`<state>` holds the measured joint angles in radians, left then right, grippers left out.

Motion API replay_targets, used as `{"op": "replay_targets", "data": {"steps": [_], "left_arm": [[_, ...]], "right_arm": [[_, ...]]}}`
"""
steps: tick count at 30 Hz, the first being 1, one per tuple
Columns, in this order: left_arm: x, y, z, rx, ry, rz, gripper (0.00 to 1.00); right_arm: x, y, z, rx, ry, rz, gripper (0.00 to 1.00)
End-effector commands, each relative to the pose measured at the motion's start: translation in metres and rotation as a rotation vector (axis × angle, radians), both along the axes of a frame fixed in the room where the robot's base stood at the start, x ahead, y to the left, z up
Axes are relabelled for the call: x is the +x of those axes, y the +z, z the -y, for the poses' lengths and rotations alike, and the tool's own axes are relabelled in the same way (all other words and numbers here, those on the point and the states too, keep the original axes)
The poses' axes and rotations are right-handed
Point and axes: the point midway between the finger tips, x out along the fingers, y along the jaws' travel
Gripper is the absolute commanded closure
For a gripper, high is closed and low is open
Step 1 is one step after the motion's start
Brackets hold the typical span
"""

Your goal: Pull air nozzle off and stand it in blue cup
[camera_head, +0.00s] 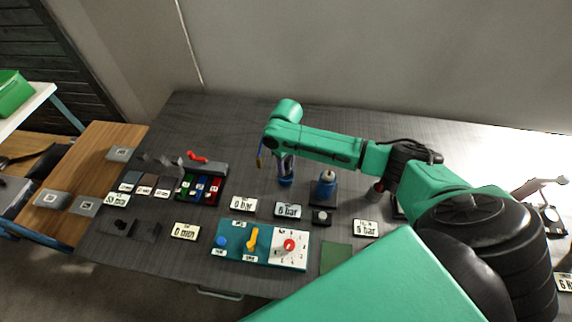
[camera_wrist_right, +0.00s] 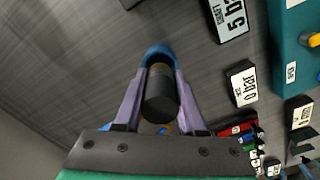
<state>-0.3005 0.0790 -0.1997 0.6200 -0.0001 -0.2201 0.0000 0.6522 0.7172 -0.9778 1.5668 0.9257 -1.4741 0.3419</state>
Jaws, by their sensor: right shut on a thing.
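My right gripper (camera_head: 287,168) points down over the table and is shut on a dark cylinder, the air nozzle (camera_wrist_right: 161,95), which sits between its two purple fingers in the wrist view. The blue cup (camera_head: 286,182) is directly below the fingers. Its rim (camera_wrist_right: 158,52) shows just past the nozzle in the wrist view. The nozzle's lower end is hidden, so I cannot tell whether it touches the cup's floor. My left gripper is not in view.
A blue fitting (camera_head: 326,186) stands on a black base to the right of the cup. A teal panel (camera_head: 232,258) with a yellow lever and red knob lies in front. Several label plates (camera_head: 243,204) and small coloured bins (camera_head: 200,188) are nearby. Behind the cup the table is clear.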

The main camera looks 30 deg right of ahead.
Motion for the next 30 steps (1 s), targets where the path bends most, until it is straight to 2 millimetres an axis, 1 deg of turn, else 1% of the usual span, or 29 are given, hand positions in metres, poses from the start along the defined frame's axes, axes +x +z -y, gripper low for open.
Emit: {"op": "replay_targets", "data": {"steps": [8,17,30], "left_arm": [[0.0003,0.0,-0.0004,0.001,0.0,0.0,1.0],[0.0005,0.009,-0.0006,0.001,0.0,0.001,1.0],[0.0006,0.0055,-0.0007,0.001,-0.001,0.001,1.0]], "right_arm": [[0.0004,0.0005,0.0,-0.001,0.0,0.001,1.0],[0.0007,0.0017,-0.0002,-0.001,0.0,0.001,1.0],[0.0006,-0.004,-0.0002,0.0,0.0,0.001,1.0]]}}
